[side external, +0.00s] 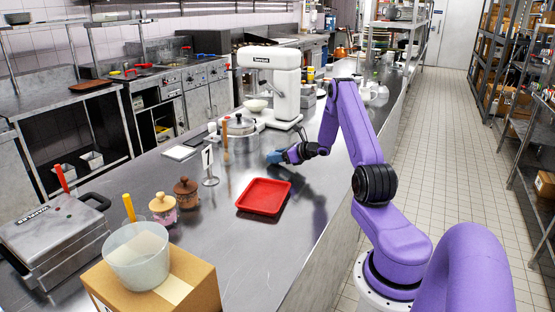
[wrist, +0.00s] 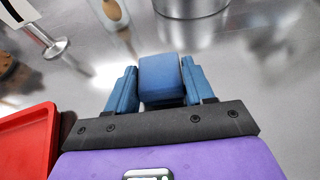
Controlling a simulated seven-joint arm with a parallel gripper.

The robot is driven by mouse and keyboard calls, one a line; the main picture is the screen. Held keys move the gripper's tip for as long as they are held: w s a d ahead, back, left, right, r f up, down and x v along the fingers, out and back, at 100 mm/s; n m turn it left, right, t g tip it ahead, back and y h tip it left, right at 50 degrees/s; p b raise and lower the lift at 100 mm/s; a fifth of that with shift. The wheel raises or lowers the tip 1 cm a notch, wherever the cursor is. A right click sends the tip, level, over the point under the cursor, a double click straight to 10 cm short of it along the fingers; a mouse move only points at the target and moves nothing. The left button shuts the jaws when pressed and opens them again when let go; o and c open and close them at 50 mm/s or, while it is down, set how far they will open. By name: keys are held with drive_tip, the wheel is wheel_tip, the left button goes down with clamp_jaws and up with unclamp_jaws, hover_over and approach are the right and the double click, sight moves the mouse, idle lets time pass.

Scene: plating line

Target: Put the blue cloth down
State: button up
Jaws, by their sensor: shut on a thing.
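In the wrist view a blue cloth (wrist: 161,80) sits as a small folded block between the two blue fingers of my gripper (wrist: 160,88). The fingers touch its left and right sides. In the side external view my gripper (side external: 280,157) is low over the steel counter, behind the red tray. The cloth is too small there to tell apart from the blue fingers. I cannot tell whether the cloth touches the counter.
A red tray (side external: 264,196) lies in front of my gripper; its edge shows in the wrist view (wrist: 25,145). A number stand (side external: 209,166), a steel pot (side external: 240,135) and a white mixer (side external: 270,85) stand nearby. Bare counter (side external: 325,170) lies to the right.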

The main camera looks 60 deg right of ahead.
drive_tip(key=shift+f, duration=0.5)
drive_tip(key=shift+f, duration=0.15)
drive_tip(key=o, duration=1)
